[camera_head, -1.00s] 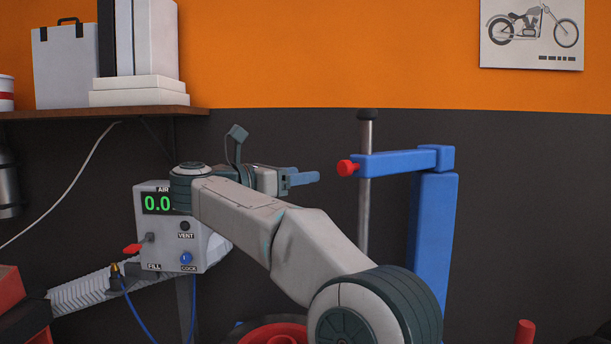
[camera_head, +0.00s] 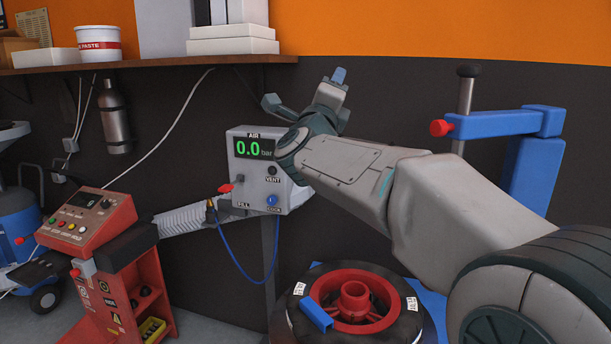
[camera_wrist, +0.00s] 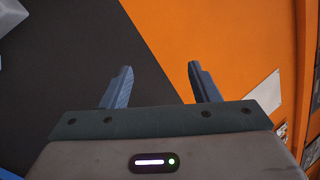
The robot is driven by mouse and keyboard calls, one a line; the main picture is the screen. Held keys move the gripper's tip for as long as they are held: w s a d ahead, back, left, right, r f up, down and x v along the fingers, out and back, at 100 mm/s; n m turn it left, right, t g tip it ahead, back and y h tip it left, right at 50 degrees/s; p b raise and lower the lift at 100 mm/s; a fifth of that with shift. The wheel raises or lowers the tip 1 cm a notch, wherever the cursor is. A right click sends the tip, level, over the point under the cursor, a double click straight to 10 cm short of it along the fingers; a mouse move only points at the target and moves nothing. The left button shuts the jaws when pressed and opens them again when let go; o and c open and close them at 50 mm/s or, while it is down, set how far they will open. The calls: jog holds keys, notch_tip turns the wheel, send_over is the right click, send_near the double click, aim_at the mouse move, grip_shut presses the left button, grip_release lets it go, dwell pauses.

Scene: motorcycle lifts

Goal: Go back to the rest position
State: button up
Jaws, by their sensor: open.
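My gripper (camera_head: 339,76) is raised in front of the dark wall, just below the shelf height and to the right of the shelf end. Its blue fingers point up and away, and in the head view they overlap each other. In the wrist view my gripper (camera_wrist: 160,88) shows two blue fingers spread apart with nothing between them.
The air box (camera_head: 256,172) reads 0.0. A tire with a red rim (camera_head: 352,292) lies flat below my arm, with a blue block (camera_head: 316,315) on it. A blue post (camera_head: 535,165) stands at right. A shelf (camera_head: 150,62) and red control stand (camera_head: 88,222) are at left.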

jog(key=s+a+f+n+g+y+p, duration=0.2)
jog(key=s+f+n+g+y+p, duration=0.45)
jog(key=f+n, duration=1.05)
jog(key=s+d+f+n+g, duration=0.3)
jog(key=s+f+g, duration=0.1)
jog(key=s, duration=0.5)
jog(key=s+d+f+n+g+p, duration=0.1)
jog(key=s+d+f+n+g, duration=0.2)
jog(key=s+f, duration=0.3)
jog(key=s+d+f+n+g+p, duration=0.1)
jog(key=s+d+f+n+g, duration=0.2)
jog(key=s, duration=0.8)
jog(key=shift+s+d+f+g, duration=0.3)
jog(key=shift+d+f+g, duration=0.6)
jog(key=shift+d+g, duration=0.3)
